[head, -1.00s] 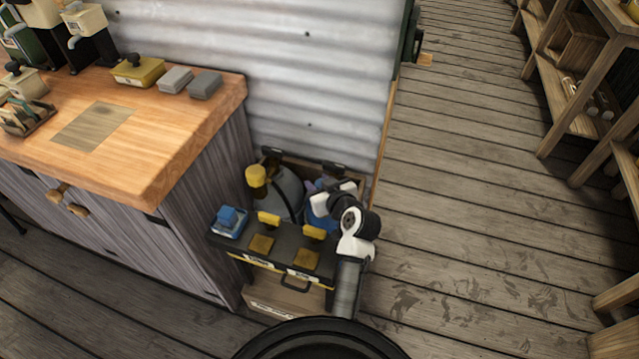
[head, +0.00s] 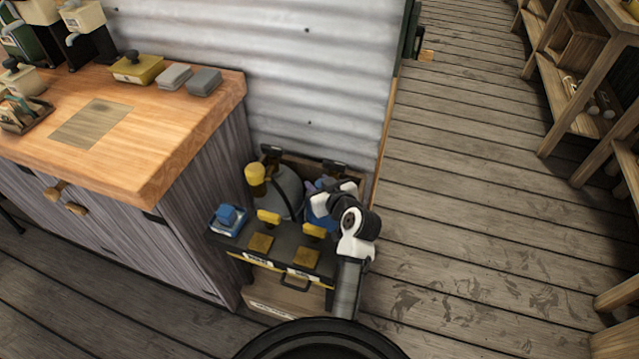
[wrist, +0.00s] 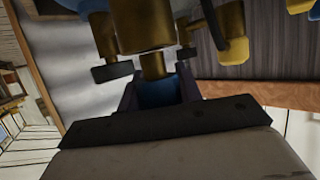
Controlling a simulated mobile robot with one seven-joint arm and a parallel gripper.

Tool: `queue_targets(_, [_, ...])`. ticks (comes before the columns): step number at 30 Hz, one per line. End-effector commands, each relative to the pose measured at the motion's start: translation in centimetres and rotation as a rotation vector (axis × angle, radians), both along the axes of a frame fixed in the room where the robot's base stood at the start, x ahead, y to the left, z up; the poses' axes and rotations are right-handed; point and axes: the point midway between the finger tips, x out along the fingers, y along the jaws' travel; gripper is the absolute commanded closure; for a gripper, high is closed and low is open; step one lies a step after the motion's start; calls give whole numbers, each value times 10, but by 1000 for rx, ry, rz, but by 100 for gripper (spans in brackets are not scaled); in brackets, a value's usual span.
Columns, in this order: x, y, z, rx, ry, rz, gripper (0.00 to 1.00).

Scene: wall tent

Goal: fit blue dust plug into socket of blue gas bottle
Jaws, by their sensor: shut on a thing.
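My gripper (wrist: 158,84) is shut on the blue dust plug (wrist: 160,93), which shows between the two dark fingers in the wrist view. A brass fitting (wrist: 153,65) stands right in front of the plug, below a wider brass valve body (wrist: 144,24). I cannot tell whether plug and fitting touch. In the head view the blue gas bottle (head: 315,211) is mostly hidden behind my arm, inside a crate. The plug, the socket and the fingertips cannot be made out in that view.
A grey bottle with a yellow cap (head: 255,174) stands left of the blue one. A black case with yellow blocks (head: 284,254) is in front, with a blue object (head: 228,216) at its left end. The wooden counter (head: 190,130) is left, a corrugated wall (head: 310,70) behind.

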Motion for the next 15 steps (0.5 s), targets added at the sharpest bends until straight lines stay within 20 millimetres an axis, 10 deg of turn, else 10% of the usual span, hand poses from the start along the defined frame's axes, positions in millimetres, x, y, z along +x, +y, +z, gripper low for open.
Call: queue_targets(15, [0, 0, -14, 0, 0, 0, 89])
